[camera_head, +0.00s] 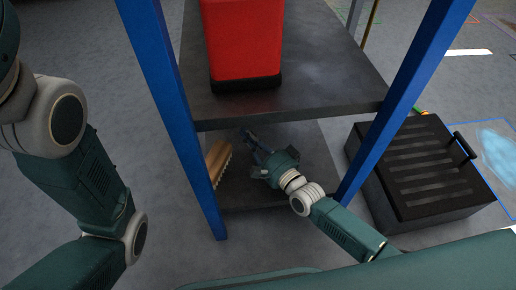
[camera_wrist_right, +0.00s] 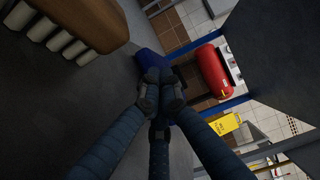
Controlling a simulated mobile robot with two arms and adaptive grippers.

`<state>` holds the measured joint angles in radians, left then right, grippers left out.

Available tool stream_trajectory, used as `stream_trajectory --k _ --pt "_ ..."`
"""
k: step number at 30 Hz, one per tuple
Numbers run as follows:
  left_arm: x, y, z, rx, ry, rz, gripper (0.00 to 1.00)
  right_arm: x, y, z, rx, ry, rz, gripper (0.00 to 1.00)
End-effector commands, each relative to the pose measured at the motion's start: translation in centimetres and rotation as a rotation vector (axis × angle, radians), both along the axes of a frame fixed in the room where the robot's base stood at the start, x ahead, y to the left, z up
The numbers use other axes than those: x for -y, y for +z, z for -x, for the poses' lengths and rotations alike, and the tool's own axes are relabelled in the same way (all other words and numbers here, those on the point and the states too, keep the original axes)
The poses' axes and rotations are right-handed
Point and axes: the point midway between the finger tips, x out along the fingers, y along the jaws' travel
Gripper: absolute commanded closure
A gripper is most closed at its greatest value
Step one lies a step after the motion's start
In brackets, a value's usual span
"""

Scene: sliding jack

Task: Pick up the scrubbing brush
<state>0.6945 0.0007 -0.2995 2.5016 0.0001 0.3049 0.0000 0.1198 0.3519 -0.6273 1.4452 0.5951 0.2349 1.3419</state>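The scrubbing brush (camera_head: 218,158) has a tan wooden back and pale bristles. It is on the lower shelf (camera_head: 290,193), by the left front blue post, which hides part of it. In the right wrist view the brush (camera_wrist_right: 85,20) shows at the top left, with thick pale bristle tufts. My right gripper (camera_head: 248,140) is between the shelves, to the right of the brush and apart from it.
The upper shelf (camera_head: 330,85) is above my right gripper and carries a red container (camera_head: 243,40). Blue posts (camera_head: 400,95) frame the front opening. A black toolbox (camera_head: 425,175) stands on the floor to the right. A red tank (camera_wrist_right: 214,72) shows in the wrist view.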

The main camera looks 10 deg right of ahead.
Motion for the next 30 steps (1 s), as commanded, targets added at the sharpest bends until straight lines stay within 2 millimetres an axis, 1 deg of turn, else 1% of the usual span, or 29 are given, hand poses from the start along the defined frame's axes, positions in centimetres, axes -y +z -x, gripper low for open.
stream_trajectory --k 1,6,11,19,26,30 --pt "0.0 -0.3 0.1 0.002 0.000 0.000 0.60 -0.8 -0.6 1.2 -0.011 0.003 -0.006 1.00" --pt "0.1 -0.7 0.1 0.001 0.000 -0.001 0.60 -1.9 -0.4 2.4 -0.009 0.003 -0.002 1.00" --pt "0.1 -0.8 0.1 0.002 0.000 -0.002 0.60 -2.2 -0.3 2.8 -0.008 0.001 0.000 1.00" --pt "0.1 -0.7 0.1 0.002 0.000 -0.001 0.60 -2.2 -0.3 2.8 -0.008 0.002 0.001 1.00" --pt "0.0 0.7 -0.1 0.000 -0.001 0.001 0.60 -3.4 0.1 4.1 -0.009 0.003 -0.001 1.00" --pt "0.0 0.1 -0.8 -0.020 -0.001 0.000 0.60 -3.5 -0.3 4.2 -0.009 0.002 0.000 1.00"
